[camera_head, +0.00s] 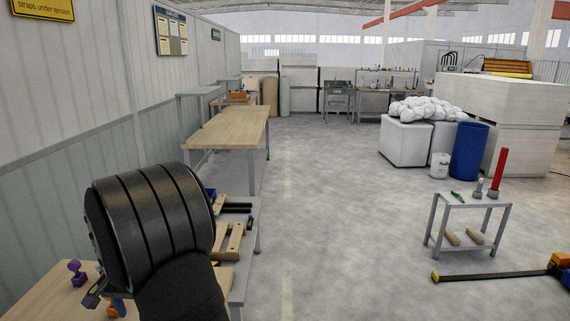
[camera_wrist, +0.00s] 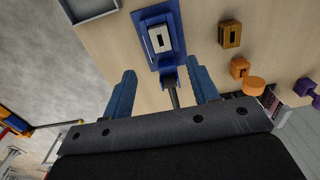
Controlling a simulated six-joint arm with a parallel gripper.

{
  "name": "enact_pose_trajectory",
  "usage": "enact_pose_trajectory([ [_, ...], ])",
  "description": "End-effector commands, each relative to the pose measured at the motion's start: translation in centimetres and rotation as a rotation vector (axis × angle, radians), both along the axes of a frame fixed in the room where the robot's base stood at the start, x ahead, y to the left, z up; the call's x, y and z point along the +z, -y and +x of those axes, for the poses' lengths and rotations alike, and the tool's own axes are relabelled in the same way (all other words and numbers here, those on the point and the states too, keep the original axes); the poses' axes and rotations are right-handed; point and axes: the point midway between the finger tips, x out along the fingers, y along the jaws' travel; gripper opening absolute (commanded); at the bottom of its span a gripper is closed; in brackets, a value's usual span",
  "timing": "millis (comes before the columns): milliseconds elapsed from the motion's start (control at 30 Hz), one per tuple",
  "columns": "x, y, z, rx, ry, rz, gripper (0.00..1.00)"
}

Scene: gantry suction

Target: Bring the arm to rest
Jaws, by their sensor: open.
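My gripper (camera_wrist: 160,66) shows in the wrist view with its two blue fingers spread apart and nothing held between them. It is over a light wooden bench top (camera_wrist: 205,12). A blue fixture (camera_wrist: 175,20) with a pale metal block in it lies just beyond the fingertips. A dark rod runs from the fixture's near end toward the gripper, between the fingers; I cannot tell how far below them it is. In the head view my black ribbed arm (camera_head: 150,215) is at the lower left and hides much of the bench and the gripper.
Wooden (camera_wrist: 230,33), orange (camera_wrist: 240,67) and purple (camera_wrist: 305,87) pieces stand right of the fixture. A small grey table (camera_head: 467,202) stands right; the floor between is clear.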

Motion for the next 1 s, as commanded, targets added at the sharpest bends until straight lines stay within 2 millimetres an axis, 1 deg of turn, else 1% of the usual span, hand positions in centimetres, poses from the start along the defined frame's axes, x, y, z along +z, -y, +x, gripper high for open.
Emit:
enact_pose_trajectory([
  [33,-1.2,0.0,0.0,0.000,-0.003,-0.003,0.54],
  [300,-6.5,0.0,0.0,0.000,-0.003,-0.003,0.54],
  [500,-9.5,0.0,0.0,0.000,-0.001,-0.001,0.54],
  [700,-10.9,0.0,0.0,0.000,0.000,0.000,0.54],
  [800,-10.5,0.0,0.0,0.000,0.001,0.001,0.54],
  [1000,-10.5,0.0,0.0,0.000,0.000,0.000,0.54],
])
